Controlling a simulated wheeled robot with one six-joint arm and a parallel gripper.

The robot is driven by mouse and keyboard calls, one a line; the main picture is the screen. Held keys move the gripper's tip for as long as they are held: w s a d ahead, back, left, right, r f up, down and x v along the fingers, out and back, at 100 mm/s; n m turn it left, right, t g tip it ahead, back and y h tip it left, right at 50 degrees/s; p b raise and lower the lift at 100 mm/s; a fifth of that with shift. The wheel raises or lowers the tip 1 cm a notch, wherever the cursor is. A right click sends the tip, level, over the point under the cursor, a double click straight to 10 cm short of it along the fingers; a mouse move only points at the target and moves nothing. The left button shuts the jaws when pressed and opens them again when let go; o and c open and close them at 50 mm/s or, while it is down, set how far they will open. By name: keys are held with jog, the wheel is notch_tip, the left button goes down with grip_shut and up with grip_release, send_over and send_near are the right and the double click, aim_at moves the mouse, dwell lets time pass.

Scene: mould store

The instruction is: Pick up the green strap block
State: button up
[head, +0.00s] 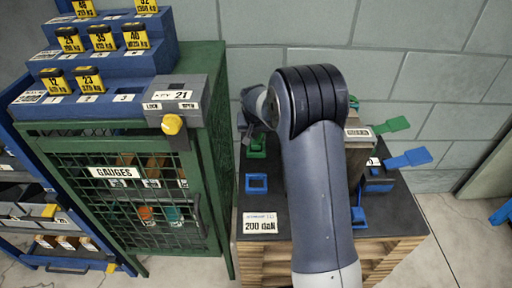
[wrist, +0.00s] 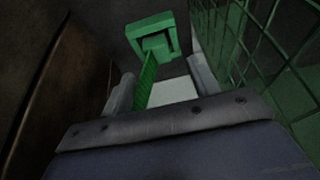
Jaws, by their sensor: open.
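In the wrist view a green block (wrist: 166,28) with a square frame-like end lies ahead of my gripper (wrist: 162,88), and a green strap-like strip (wrist: 147,78) runs back from it towards the space between the fingers. My gripper is open, with one finger on each side of the strip and nothing clamped. In the head view a small green piece (head: 257,149) shows on the dark bench top, just below my wrist. A second green piece with a flat tab (head: 392,125) is at the right back of the bench. My fingers are hidden in the head view.
The green mesh gauge cabinet (head: 121,172) stands close left of the bench (head: 285,195); its mesh (wrist: 268,45) is close on the right in the wrist view. A blue square frame (head: 257,183) and a blue tabbed piece (head: 408,159) are on the bench. A block wall is behind.

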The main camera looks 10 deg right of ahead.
aim_at(256, 143)
jog(key=b+x, duration=0.1)
jog(key=x, duration=0.4)
jog(key=shift+d+f, duration=0.2)
jog(key=shift+f, duration=0.25)
jog(key=c, duration=1)
notch_tip(256, 143, up, 10)
jog(key=shift+r+p, duration=0.1)
jog(key=shift+p, duration=0.9)
